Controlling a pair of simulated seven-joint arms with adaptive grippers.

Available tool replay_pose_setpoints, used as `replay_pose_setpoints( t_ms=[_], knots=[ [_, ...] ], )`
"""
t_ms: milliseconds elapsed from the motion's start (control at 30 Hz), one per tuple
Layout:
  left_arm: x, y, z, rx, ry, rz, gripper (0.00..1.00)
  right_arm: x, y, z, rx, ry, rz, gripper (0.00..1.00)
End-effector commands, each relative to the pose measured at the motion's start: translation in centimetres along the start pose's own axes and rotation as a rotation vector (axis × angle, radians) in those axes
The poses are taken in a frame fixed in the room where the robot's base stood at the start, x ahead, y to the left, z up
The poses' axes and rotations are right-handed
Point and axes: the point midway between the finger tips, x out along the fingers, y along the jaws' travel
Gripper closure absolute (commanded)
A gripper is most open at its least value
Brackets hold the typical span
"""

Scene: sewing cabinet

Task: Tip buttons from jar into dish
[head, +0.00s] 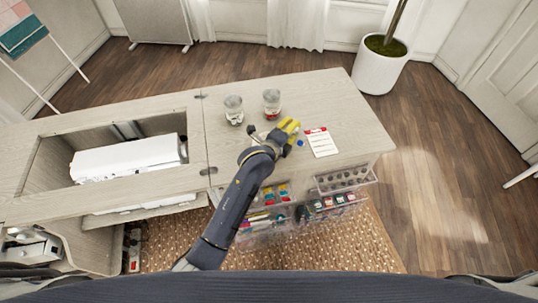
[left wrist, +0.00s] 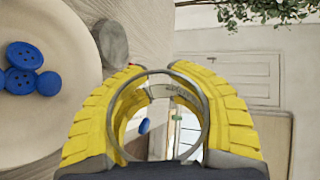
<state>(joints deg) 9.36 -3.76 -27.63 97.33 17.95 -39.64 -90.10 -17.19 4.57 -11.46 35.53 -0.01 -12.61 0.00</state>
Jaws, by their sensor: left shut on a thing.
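My left gripper (head: 291,126) has its yellow fingers closed around a clear glass jar (left wrist: 174,73) above the table. The left wrist view looks through the jar's round rim; a blue button (left wrist: 143,126) shows through it, and I cannot tell whether it is inside or beyond the glass. A pale round dish (left wrist: 70,50) fills the left of that view, beside the gripper, with several blue buttons (left wrist: 25,56) in it. In the head view the gripper and arm largely hide the dish. A small blue spot (head: 300,142) shows beside the fingers. My right gripper is not in view.
Two glass jars (head: 234,108) (head: 271,103) stand behind the gripper. A white card with red (head: 321,142) lies to its right. Clear organisers (head: 345,179) hang at the front edge. A white sewing machine (head: 130,157) lies in the left recess. The table's back right is clear.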

Motion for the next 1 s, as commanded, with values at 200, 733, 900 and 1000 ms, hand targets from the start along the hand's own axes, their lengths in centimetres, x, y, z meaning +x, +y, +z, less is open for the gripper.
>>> replay_pose_setpoints(
  t_ms=[200,733,900,1000],
  knots=[
    [-0.04,-0.25,0.03,-0.027,0.008,-0.012,1.00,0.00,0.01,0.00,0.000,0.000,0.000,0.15],
    [-0.20,-0.63,0.19,-0.092,0.024,-0.035,1.00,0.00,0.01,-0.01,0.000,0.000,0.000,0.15],
    [-0.24,-0.76,0.18,-0.114,0.030,-0.042,1.00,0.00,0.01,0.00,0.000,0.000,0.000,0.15],
    [-0.23,-0.71,0.17,-0.125,0.034,-0.045,1.00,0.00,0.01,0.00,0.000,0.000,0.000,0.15]
  ],
)
